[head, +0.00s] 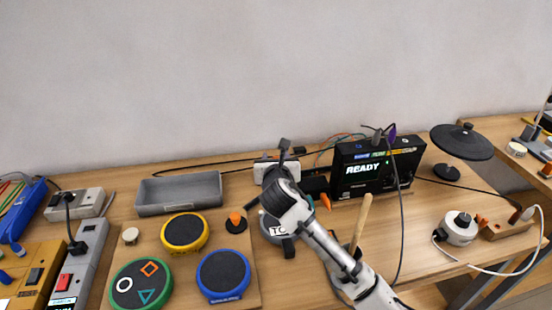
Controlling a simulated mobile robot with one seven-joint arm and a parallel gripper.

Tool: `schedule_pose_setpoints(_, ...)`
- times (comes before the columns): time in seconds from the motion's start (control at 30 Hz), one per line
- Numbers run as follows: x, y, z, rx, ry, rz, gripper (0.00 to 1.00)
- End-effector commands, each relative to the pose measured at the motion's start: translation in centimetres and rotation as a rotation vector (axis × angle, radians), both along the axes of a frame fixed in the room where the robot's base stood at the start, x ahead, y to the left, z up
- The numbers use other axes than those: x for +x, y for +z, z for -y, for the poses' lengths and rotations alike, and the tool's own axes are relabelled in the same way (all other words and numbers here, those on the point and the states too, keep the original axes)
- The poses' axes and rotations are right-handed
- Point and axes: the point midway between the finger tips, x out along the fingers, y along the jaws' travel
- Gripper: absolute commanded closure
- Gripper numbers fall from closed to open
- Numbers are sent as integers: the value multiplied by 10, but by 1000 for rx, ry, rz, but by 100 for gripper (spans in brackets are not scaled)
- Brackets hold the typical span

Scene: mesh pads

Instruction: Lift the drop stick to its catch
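A pale wooden stick (361,223) rises at a slant just right of my arm, and its lower end is hidden behind the arm. It is the only stick I can make out, but I cannot be sure it is the drop stick. No catch can be clearly picked out. My gripper (275,170) is over the middle of the desk, left of the stick and apart from it. It is near a grey round pad (272,228) that my arm partly covers. The fingers are small and overlap dark things behind, so their opening is unclear.
A black module (378,180) with a lit READY screen stands behind the stick. Green (140,285), yellow (185,232) and blue (223,275) pads lie on a wooden board at left. A grey tray (180,194) is behind them. Cables cross the right side.

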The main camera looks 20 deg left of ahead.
Motion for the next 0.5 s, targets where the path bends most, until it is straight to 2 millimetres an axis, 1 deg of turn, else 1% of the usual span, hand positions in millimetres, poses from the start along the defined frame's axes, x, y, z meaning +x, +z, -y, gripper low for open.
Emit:
schedule_pose_setpoints(0.27, -3, 0, 2, -1, -2, -1, 58)
schedule_pose_setpoints(0.37, -12, 2, 6, 0, -1, 2, 58)
schedule_pose_setpoints(0.5, -35, 8, 17, 0, 1, 4, 58)
